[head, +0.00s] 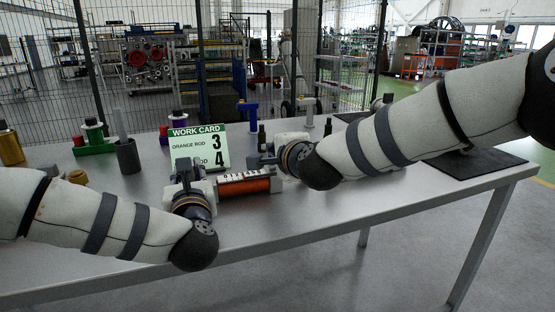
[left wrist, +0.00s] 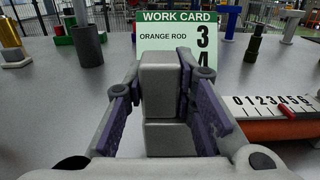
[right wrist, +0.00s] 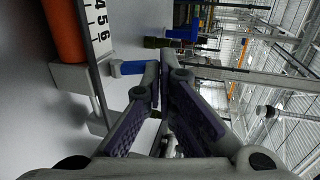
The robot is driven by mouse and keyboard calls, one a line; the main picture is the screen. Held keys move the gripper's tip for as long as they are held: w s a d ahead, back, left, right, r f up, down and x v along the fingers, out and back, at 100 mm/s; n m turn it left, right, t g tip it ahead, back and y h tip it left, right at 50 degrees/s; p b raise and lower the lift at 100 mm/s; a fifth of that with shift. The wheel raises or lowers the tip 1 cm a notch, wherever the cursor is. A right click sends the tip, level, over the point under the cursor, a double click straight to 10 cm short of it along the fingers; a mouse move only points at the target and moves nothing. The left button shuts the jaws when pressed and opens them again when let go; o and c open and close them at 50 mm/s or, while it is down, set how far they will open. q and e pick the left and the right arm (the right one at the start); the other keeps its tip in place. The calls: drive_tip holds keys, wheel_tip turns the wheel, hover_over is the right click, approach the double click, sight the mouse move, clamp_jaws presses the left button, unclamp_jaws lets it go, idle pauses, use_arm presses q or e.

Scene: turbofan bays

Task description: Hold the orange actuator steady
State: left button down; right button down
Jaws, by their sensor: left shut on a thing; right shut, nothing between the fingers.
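The orange actuator (head: 243,186) lies on the table, an orange cylinder with a white number scale and grey end blocks. My left gripper (head: 184,170) is at its left end; in the left wrist view the gripper (left wrist: 163,85) is shut on the grey end block (left wrist: 162,130). The scale (left wrist: 265,104) and a red pointer (left wrist: 288,110) show to the right there. My right gripper (head: 256,160) is shut and empty near the actuator's right end, apart from it. In the right wrist view the cylinder (right wrist: 64,30) lies left of the closed fingers (right wrist: 162,70).
A work card (head: 199,147) behind the actuator reads "ORANGE ROD 3", with a partly hidden line ending in 4. A grey cup (head: 128,156), a green-based part (head: 95,147) and a blue T-shaped part (head: 251,115) stand behind. The table's front (head: 300,215) is clear.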

drive_tip(key=shift+w+a+r, duration=0.15)
drive_tip(key=shift+w+a, duration=0.05)
drive_tip(key=shift+w, duration=0.6)
drive_tip(key=shift+x, duration=0.95)
idle(0.4)
drive_tip(key=s+d+r, duration=0.2)
drive_tip(key=s+r, duration=0.6)
drive_tip(key=r, duration=0.3)
drive_tip(key=shift+s, duration=0.35)
drive_tip(key=c, duration=2.3)
unclamp_jaws()
drive_tip(key=shift+d, duration=0.15)
